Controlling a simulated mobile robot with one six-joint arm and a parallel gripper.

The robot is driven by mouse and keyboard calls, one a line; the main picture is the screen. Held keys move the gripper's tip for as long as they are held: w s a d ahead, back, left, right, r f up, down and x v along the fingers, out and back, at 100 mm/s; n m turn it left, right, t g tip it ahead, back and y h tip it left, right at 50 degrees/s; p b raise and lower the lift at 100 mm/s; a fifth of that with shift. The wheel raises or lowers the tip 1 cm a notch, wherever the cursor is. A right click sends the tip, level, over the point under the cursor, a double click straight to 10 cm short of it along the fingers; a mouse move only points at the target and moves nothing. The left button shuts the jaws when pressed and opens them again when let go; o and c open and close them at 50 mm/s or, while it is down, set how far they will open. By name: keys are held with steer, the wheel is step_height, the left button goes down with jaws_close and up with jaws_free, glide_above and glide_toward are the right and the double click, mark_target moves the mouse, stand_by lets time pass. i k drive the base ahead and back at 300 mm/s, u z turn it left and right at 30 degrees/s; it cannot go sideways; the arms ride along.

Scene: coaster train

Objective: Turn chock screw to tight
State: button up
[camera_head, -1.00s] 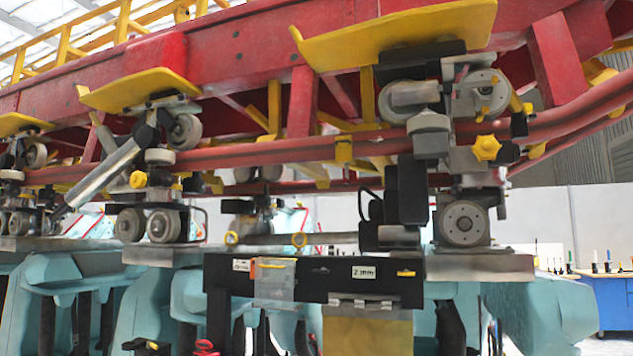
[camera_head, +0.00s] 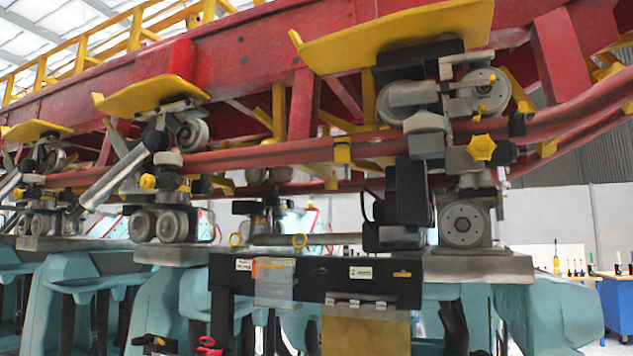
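A smaller yellow knob (camera_head: 148,182) is on the wheel assembly further left. No label marks either knob as the chock screw, and I cannot tell whether either is tight or loose. A grey wheel (camera_head: 463,224) sits below the star knob, on a grey metal block (camera_head: 478,267). My gripper is not in view.
A red rail (camera_head: 300,147) runs across under a red beam with yellow plates (camera_head: 395,36). A black bench (camera_head: 315,277) with a clear pouch (camera_head: 275,285) stands below. Teal seats (camera_head: 545,310) line the bottom. A blue cabinet (camera_head: 617,305) stands far right.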

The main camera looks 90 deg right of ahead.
mark_target(346, 181)
steer(key=u, duration=0.7)
steer(key=k, duration=2.25)
steer(key=z, duration=0.8)
